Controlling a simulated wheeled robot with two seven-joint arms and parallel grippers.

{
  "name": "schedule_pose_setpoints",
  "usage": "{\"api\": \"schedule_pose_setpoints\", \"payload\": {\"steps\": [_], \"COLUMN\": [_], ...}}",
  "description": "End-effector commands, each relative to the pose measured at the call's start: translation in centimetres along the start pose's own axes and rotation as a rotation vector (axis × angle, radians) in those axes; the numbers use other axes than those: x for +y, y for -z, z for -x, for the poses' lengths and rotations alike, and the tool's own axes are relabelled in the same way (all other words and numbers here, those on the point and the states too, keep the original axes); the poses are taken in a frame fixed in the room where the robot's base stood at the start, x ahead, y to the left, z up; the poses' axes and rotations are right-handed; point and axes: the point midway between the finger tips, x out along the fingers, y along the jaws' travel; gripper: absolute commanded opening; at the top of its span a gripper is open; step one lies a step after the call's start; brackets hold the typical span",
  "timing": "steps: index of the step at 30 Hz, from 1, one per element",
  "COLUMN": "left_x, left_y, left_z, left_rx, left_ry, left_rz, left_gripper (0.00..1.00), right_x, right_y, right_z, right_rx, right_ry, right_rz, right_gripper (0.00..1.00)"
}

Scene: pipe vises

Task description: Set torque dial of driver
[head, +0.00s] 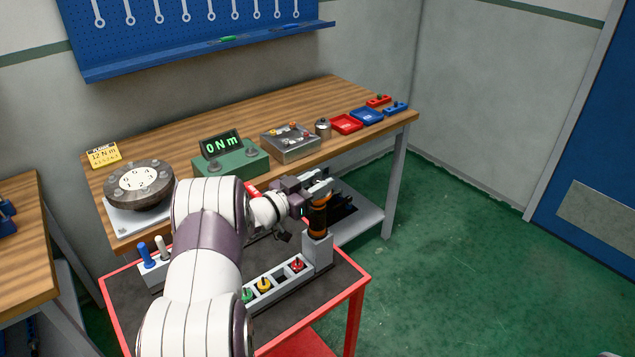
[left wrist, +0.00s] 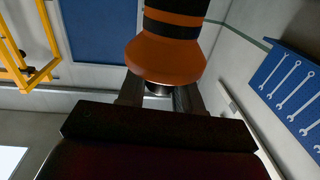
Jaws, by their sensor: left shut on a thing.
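The torque driver (head: 318,217) has a dark body with orange bands. It stands upright in the grey holder (head: 318,252) at the right end of the cart. My left gripper (head: 321,188) is shut on the driver's upper end. In the left wrist view the driver (left wrist: 168,58) shows large, with an orange flared part and black bands, and the left gripper's fingers (left wrist: 160,95) are on either side of a narrow dark and metallic part beside the orange. Dial markings cannot be read. My right gripper is not in view.
A rack on the red-edged cart (head: 357,292) holds green, yellow and red-topped bits (head: 264,285). On the wooden bench (head: 245,110) are a green tester reading "0 N m" (head: 231,155), a round flange (head: 139,187), a yellow "12 N m" card (head: 103,154), a metal box (head: 291,142) and trays (head: 346,124).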

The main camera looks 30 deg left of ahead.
Motion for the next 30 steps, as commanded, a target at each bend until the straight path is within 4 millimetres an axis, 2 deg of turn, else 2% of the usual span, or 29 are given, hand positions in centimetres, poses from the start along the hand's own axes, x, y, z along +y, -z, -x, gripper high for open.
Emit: {"api": "schedule_pose_setpoints", "payload": {"steps": [18,19,20,21,30], "left_x": [-0.04,-0.04,-0.04,-0.03,-0.06], "left_y": [0.16,0.16,0.16,0.14,-0.01], "left_z": [-0.03,-0.03,-0.03,-0.02,0.36], "left_rx": [0.003,0.003,0.003,0.003,0.001], "left_ry": [0.000,0.000,0.000,0.000,0.002], "left_rz": [-0.002,-0.002,-0.002,-0.002,0.000], "left_gripper": [0.04,0.41,0.51,0.54,0.54], "right_x": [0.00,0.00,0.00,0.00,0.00], "right_y": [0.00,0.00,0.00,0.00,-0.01], "right_z": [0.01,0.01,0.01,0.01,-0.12], "right_rx": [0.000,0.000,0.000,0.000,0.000], "right_ry": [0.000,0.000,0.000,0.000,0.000], "right_rz": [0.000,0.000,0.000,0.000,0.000], "right_gripper": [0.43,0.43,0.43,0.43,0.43]}}
